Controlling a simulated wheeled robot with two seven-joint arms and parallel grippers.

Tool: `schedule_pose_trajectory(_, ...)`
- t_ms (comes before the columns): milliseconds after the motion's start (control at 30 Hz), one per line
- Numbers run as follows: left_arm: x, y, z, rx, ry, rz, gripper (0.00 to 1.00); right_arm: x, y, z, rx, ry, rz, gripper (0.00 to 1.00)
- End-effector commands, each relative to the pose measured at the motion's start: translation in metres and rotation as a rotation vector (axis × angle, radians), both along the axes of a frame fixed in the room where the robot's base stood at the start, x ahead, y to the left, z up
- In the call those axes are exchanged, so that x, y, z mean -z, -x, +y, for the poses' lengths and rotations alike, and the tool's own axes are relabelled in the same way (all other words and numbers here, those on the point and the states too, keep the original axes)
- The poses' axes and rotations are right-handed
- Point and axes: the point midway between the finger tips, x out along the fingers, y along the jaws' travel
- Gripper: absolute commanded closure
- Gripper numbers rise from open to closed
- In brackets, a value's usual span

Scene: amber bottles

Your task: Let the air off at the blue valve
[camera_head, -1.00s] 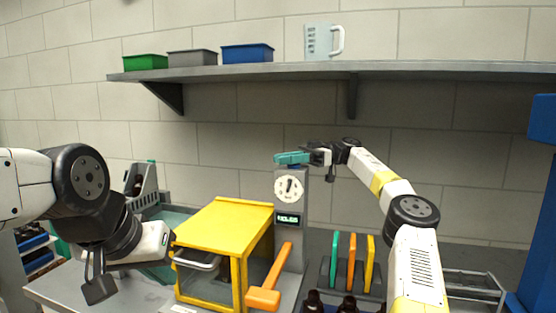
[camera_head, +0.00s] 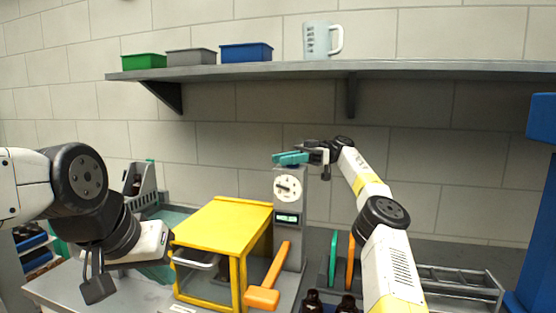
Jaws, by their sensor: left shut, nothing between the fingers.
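A grey column (camera_head: 292,226) stands behind the bench, with a round white dial (camera_head: 288,187) and a small lit display (camera_head: 288,218) on its front. The dial's needle points to the left; the display text is too small to read. A teal lever (camera_head: 290,158) sits on top of the column; I see no clearly blue valve there. My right gripper (camera_head: 311,154) is at the right end of this lever, but its fingers are too small to tell open from shut. My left gripper (camera_head: 97,279) is shut and empty, pointing down left of the yellow-framed box.
The yellow-framed box (camera_head: 222,222) with a grey handle stands left of the column. An orange-handled lever (camera_head: 266,292) is in front. Dark bottles (camera_head: 312,302) and upright coloured boards (camera_head: 334,258) are at the lower right. A shelf (camera_head: 330,68) runs above.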

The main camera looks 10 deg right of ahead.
Motion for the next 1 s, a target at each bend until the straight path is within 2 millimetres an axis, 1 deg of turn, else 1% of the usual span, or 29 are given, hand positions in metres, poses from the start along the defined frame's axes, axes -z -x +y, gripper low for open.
schedule_pose_trajectory(33, 0.0, 0.0, 0.0, 0.0, 0.0, 0.0, 1.0, 0.0, -0.0001, 0.0002, 0.0, 0.0, 0.0, 0.68)
schedule_pose_trajectory(67, 0.0, 0.0, 0.0, 0.0, 0.0, 0.0, 1.0, -0.0001, -0.0002, 0.0002, 0.001, -0.001, 0.0, 0.64)
schedule_pose_trajectory(567, 0.0, 0.0, 0.0, 0.0, 0.0, 0.0, 1.0, -0.001, -0.0012, -0.0009, 0.034, 0.002, -0.001, 0.64)
schedule_pose_trajectory(767, 0.0, 0.0, 0.0, 0.0, 0.0, 0.0, 1.0, -0.0014, -0.0039, -0.0003, 0.128, 0.006, -0.001, 0.64)
schedule_pose_trajectory(1000, 0.0, 0.0, 0.0, 0.0, 0.0, 0.0, 1.0, -0.0006, -0.008, 0.0014, 0.281, 0.004, 0.0, 0.64)
